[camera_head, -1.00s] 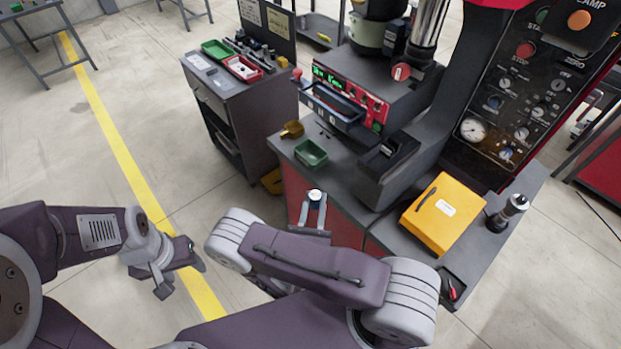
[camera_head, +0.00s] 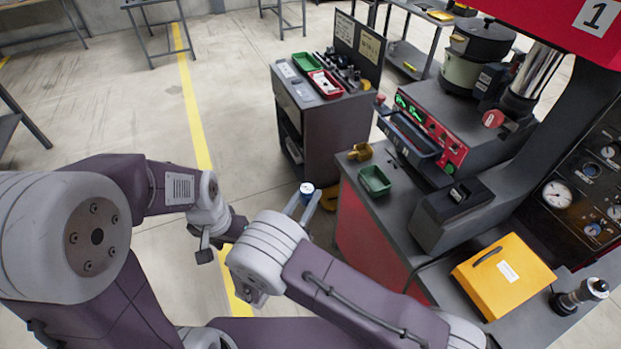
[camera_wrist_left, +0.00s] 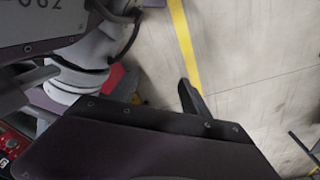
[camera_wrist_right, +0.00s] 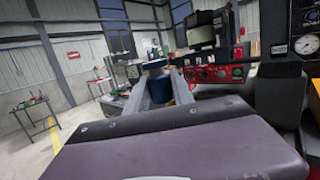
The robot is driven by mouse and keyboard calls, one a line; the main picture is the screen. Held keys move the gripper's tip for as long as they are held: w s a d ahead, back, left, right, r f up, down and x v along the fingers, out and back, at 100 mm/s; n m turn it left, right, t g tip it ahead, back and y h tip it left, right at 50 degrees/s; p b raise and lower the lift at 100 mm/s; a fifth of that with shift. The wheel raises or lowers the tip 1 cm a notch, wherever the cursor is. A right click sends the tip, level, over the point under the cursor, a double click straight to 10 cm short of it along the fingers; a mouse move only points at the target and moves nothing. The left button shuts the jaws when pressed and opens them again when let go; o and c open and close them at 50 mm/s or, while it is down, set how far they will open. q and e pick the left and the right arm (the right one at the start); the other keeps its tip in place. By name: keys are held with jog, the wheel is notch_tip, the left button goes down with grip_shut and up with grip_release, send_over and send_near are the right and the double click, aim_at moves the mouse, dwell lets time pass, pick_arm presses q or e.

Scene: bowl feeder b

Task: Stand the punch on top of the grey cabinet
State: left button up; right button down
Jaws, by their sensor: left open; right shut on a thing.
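The punch (camera_head: 307,188), a small blue piece with a pale top, is held upright between the fingers of my right gripper (camera_head: 307,202). The punch also shows as a dark blue cylinder in the right wrist view (camera_wrist_right: 159,86); its lower end is partly hidden by the fingers. The grey cabinet (camera_head: 343,130) stands beyond the right gripper in the head view, with a gap of floor between. My left gripper (camera_head: 218,246) is open and empty over the floor at the left. One finger of it shows in the left wrist view.
On the cabinet top are a green tray (camera_head: 306,62), a red tray (camera_head: 325,84) and several dark tools, with an upright panel behind. A red-sided workbench (camera_head: 362,225) with a green bin (camera_head: 374,181) and yellow case (camera_head: 503,277) stands at right.

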pick_arm(q)
jog(key=w+d+r+m, duration=0.3)
jog(key=w+r+m, duration=0.2)
jog(key=w+m, duration=0.2)
pick_arm(e)
jog(key=shift+w, duration=0.1)
pick_arm(q)
jog(key=m+g, duration=0.1)
jog(key=m, duration=1.4)
send_near(307, 188)
notch_tip(307, 188, down, 11)
jog(key=shift+w+d+f, duration=0.1)
jog(key=shift+w+f, duration=0.05)
jog(key=shift+f, duration=0.05)
